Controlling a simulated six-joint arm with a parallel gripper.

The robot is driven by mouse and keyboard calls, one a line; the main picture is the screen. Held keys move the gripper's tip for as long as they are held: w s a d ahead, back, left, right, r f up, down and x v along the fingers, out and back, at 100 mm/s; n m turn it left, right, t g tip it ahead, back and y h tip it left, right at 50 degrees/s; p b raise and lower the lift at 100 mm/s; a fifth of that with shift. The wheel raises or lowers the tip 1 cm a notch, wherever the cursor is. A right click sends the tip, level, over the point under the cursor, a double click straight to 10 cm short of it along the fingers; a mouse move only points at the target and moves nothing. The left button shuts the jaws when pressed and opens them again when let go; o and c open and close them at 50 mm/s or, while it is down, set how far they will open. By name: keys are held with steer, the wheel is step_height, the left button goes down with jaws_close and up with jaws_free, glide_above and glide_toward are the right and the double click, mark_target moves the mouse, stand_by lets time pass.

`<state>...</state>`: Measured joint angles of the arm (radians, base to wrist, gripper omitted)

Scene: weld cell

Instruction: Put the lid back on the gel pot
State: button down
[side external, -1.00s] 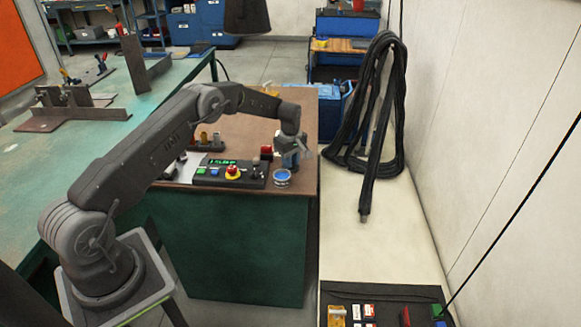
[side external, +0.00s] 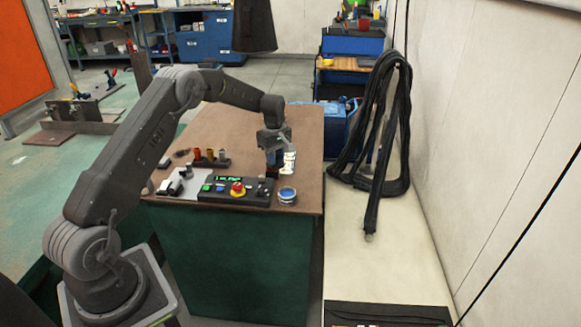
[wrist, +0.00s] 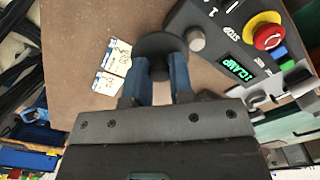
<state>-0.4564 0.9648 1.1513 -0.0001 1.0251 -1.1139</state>
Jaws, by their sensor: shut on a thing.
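The gel pot (side external: 287,195) is a small round pot near the front right corner of the brown bench top. It stands upright and open, with blue gel showing. My gripper (side external: 271,157) is above the bench, behind the pot and a little to its left in the side view. In the wrist view my gripper (wrist: 159,72) has its blue fingers closed on the knob of a dark round lid (wrist: 160,43). The lid is apart from the pot. The pot does not show in the wrist view.
A control box (side external: 235,190) with a red and yellow stop button stands left of the pot. White printed cards (wrist: 113,65) lie beside the lid. A rack of coloured pieces (side external: 210,158) is behind the box. The bench's right edge is close to the pot.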

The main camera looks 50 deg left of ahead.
step_height(320, 180, up, 2)
steer(key=s+a, duration=0.3)
steer(key=w+d, duration=0.1)
steer(key=d, duration=1)
steer(key=shift+d+f, duration=0.15)
steer(key=shift+f, duration=2.85)
steer(key=shift+f, duration=0.15)
steer(key=shift+c, duration=2.2)
jaws_free()
step_height(320, 180, up, 7)
